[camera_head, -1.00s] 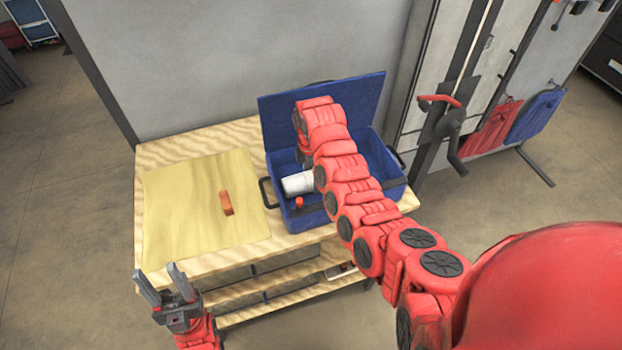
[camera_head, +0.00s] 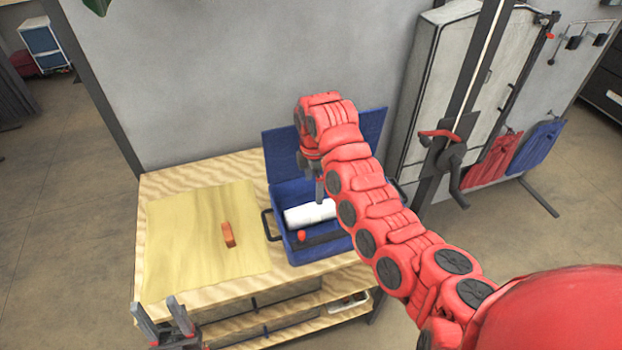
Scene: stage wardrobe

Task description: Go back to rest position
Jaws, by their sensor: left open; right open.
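My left gripper (camera_head: 162,316) is low at the left, in front of the table's front edge. Its two fingers point up and stand apart, with nothing between them. My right arm reaches in from the lower right over the blue box. My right gripper (camera_head: 320,182) hangs above the blue box (camera_head: 283,215), partly hidden behind my arm. One finger shows, pointing down, and I see nothing held. A white cylinder (camera_head: 309,215) lies in the box, with a small red item (camera_head: 302,235) in front of it.
The wooden table (camera_head: 205,172) bears a yellow cloth (camera_head: 190,230) with an orange-brown block (camera_head: 228,235). The box's raised lid stands against the grey wall (camera_head: 250,70). A grey cabinet (camera_head: 425,90) with hanging red and blue items is at the right. Floor is clear at the left.

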